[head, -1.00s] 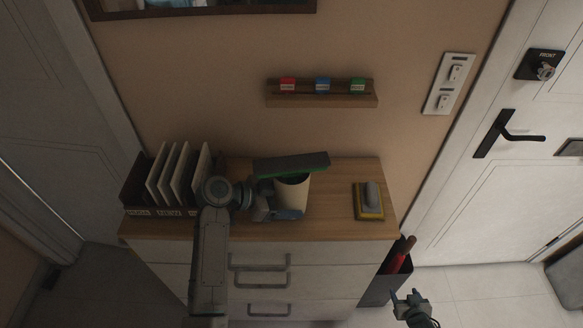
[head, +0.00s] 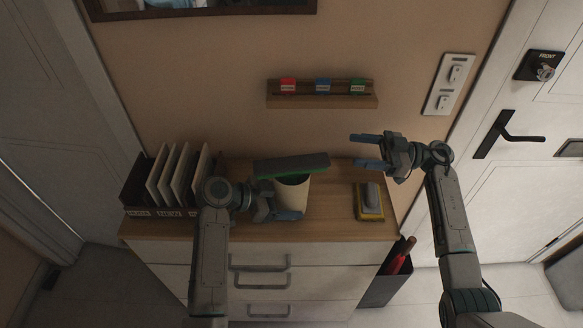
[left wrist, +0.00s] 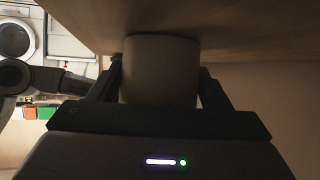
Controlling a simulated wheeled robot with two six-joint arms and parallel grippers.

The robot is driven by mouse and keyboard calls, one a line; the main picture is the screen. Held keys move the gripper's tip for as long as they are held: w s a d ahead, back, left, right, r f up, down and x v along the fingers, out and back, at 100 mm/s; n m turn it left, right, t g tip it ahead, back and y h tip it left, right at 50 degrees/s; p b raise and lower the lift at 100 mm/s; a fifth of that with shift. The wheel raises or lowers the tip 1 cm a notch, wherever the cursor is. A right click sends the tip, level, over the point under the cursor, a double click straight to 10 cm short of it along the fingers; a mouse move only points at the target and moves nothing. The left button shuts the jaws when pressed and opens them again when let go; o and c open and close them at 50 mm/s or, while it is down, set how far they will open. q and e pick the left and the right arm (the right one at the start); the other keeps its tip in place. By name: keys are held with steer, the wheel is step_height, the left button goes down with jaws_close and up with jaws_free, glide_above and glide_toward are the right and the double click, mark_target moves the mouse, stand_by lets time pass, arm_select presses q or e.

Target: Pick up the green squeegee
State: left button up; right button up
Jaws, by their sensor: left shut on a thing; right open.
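The green squeegee (head: 291,166) lies across the mouth of a cream cup on the cabinet top; its upper side is dark and its green edge faces the front. My left gripper (head: 276,203) is shut on the cream cup (head: 292,193), with one finger on each side of it. The cup (left wrist: 160,68) also shows between the fingers in the left wrist view. The squeegee's handle is hidden, and I cannot tell whether it is inside the cup. My right gripper (head: 370,151) is open and empty, right of the squeegee, with its fingers pointing left towards it.
A file rack (head: 165,182) stands left on the wooden cabinet top (head: 330,218). A yellow and grey block (head: 369,202) lies at its right. A wall shelf (head: 322,101) with red, blue and green tags hangs above. A dark bin (head: 384,290) stands beside the cabinet.

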mark_target(305, 165)
steer(key=s+a+g, duration=0.1)
steer(key=a, duration=0.2)
steer(key=s+a+g+h, duration=0.1)
steer(key=a, duration=0.2)
steer(key=s+a+r+n+g, duration=0.1)
steer(key=a, duration=0.2)
steer(key=shift+s+a+h, duration=0.1)
steer(key=shift+s+h, duration=0.2)
steer(key=a, duration=0.2)
steer(key=s+a, duration=0.1)
steer(key=a, duration=0.1)
steer(key=shift+s+f, duration=0.2)
steer(key=shift+s+a, duration=0.1)
steer(key=shift+a, duration=0.4)
steer(key=c, duration=1.2)
steer(key=shift+o, duration=0.2)
step_height(305, 165, up, 10)
arm_select(q)
steer(key=o, duration=0.8)
steer(key=shift+o, duration=0.2)
steer(key=shift+a, duration=0.1)
